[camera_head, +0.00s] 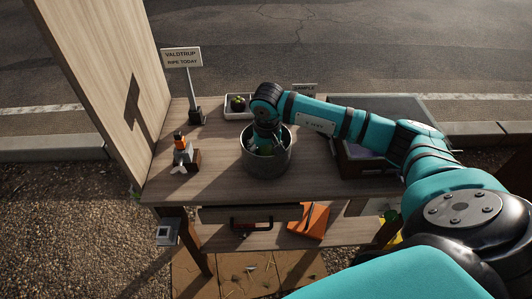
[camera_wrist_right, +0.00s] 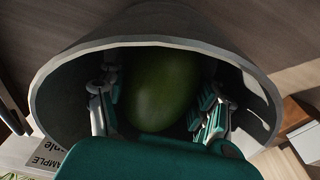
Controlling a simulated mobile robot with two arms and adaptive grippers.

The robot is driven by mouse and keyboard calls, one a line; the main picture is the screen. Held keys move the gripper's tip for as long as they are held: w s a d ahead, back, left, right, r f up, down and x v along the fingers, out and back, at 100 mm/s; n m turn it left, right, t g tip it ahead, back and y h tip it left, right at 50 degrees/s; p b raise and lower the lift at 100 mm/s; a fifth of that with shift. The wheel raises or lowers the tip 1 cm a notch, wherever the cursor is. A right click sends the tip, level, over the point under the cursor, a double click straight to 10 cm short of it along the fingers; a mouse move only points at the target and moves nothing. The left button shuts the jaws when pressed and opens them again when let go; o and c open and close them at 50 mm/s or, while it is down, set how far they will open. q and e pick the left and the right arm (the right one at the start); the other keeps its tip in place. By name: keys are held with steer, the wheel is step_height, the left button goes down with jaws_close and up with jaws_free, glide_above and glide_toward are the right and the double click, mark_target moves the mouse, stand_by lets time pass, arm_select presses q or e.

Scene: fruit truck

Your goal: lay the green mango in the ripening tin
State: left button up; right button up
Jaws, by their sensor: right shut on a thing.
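The ripening tin (camera_head: 266,169) is a round grey metal pot standing on the wooden table. My right gripper (camera_head: 266,147) reaches down into it from above. In the right wrist view the tin's wall (camera_wrist_right: 55,85) curves around the fingers. The green mango (camera_wrist_right: 158,85) is inside the tin's mouth, between the two fingers of my right gripper (camera_wrist_right: 160,100), which is shut on it. I cannot tell whether the mango touches the tin's bottom. In the head view the gripper and tin rim mostly hide the mango. My left gripper is not in view.
A sign on a post (camera_head: 182,57) and a small orange-topped item (camera_head: 181,146) stand left of the tin. A white tray with a dark fruit (camera_head: 238,104) is behind it. A dark crate (camera_head: 352,163) is at right. A wooden panel (camera_head: 112,80) bounds the left.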

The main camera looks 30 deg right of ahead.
steer(key=shift+f, duration=0.15)
stand_by(0.6)
steer(key=o, duration=1)
steer(key=shift+r+p, duration=4.05)
steer(key=shift+r, duration=3.7)
